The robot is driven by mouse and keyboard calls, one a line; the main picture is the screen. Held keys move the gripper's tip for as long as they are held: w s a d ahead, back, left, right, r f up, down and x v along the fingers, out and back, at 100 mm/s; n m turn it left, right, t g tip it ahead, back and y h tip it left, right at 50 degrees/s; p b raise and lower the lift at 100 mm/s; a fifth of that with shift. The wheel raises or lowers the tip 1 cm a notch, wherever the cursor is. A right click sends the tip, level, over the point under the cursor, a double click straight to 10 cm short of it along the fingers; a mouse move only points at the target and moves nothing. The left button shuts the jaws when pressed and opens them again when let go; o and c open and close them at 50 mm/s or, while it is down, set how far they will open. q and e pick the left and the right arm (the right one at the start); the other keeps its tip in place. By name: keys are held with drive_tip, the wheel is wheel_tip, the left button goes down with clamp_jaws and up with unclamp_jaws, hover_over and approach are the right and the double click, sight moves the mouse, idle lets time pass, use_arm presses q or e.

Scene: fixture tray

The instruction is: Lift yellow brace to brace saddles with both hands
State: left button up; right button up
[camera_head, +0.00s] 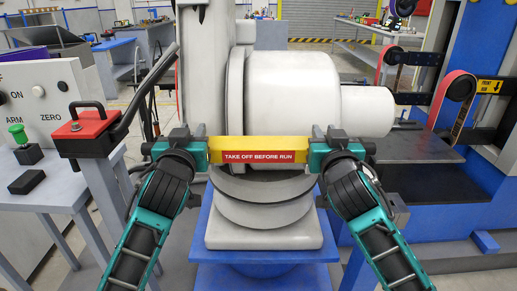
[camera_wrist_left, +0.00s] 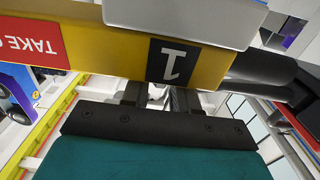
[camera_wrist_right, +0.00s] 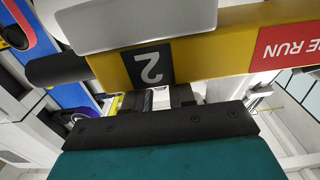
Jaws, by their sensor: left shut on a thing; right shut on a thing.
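The yellow brace (camera_head: 262,142) is level in front of the large white rounded machine body. Its red label reads TAKE OFF BEFORE RUN. My left gripper (camera_head: 203,148) is shut on its left end, near a black patch marked 1 in the left wrist view (camera_wrist_left: 172,62). My right gripper (camera_head: 319,148) is shut on its right end, near a patch marked 2 in the right wrist view (camera_wrist_right: 149,66). A light grey block (camera_wrist_left: 190,20) overlaps the brace near the left grip, and a similar one (camera_wrist_right: 125,22) near the right. I cannot tell whether they are saddles or touch the brace.
The white machine (camera_head: 292,90) stands close behind the brace, above a blue stand (camera_head: 265,255). A red block with a black handle (camera_head: 90,124) is at the left, near a control panel with a green button (camera_head: 18,131). Blue machinery with a dark plate (camera_head: 415,144) stands at right.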

use_arm(q)
clamp_jaws()
use_arm(e)
clamp_jaws()
drive_tip(key=shift+r, duration=0.1)
idle(0.5)
